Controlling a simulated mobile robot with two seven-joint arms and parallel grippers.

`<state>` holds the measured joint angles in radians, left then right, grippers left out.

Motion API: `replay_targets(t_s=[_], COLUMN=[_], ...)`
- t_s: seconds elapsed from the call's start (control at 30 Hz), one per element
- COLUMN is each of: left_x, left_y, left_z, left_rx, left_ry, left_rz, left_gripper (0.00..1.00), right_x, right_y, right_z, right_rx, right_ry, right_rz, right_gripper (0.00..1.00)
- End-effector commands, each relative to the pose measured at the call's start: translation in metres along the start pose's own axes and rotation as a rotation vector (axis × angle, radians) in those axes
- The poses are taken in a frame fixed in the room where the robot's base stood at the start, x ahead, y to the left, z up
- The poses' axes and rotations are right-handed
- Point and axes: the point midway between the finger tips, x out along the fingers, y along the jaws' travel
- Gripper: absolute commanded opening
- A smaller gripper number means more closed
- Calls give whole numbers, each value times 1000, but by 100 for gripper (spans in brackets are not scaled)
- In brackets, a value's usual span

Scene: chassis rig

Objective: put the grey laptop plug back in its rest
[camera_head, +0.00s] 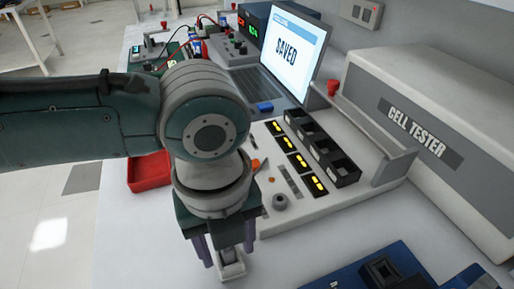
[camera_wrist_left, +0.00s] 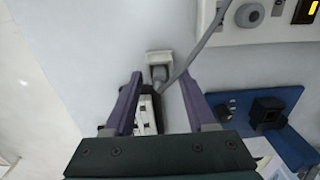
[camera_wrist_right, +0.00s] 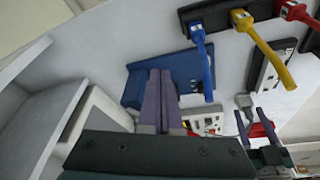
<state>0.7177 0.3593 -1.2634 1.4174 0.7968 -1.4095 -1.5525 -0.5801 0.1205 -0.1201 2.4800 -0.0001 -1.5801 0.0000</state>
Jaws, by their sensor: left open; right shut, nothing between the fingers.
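The grey laptop plug (camera_wrist_left: 159,59) shows in the left wrist view just beyond my left fingertips, its grey cable running off to the upper right. My left gripper (camera_wrist_left: 162,78) is open, its fingers on either side of a black and white piece with slots (camera_wrist_left: 147,112), which may be the rest; I cannot tell. In the head view my left gripper (camera_head: 226,258) points down over the bench, a pale piece (camera_head: 231,266) below it. The right wrist view also shows a grey plug (camera_wrist_right: 243,101) near my left fingers. My right gripper (camera_wrist_right: 160,74) is shut and empty.
A cell tester (camera_head: 430,130), a panel with yellow-lit slots (camera_head: 298,162) and a laptop showing SAVED (camera_head: 288,50) stand on the bench. A red tray (camera_head: 148,172) is behind my left arm.

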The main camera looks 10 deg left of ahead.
Motion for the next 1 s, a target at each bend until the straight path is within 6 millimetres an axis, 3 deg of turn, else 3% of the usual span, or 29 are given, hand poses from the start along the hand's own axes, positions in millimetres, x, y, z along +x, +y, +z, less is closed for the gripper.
replay_targets(t_s=[0.17,0.4,0.6,1.0], left_x=[-16,-66,-93,-99], left_y=[-1,-1,-1,0], left_z=[1,1,0,0], left_rx=[0,0,0,0], left_ry=[-1,-3,-1,0], left_rz=[-3,-3,-3,0], left_gripper=[56,56,56,56], right_x=[-6,-19,-23,-24], right_y=[0,1,1,1], right_z=[-2,-6,-8,-8], right_rx=[0,0,0,0], right_ry=[0,0,0,0], right_rz=[0,0,0,0], right_gripper=[0,0,0,0])
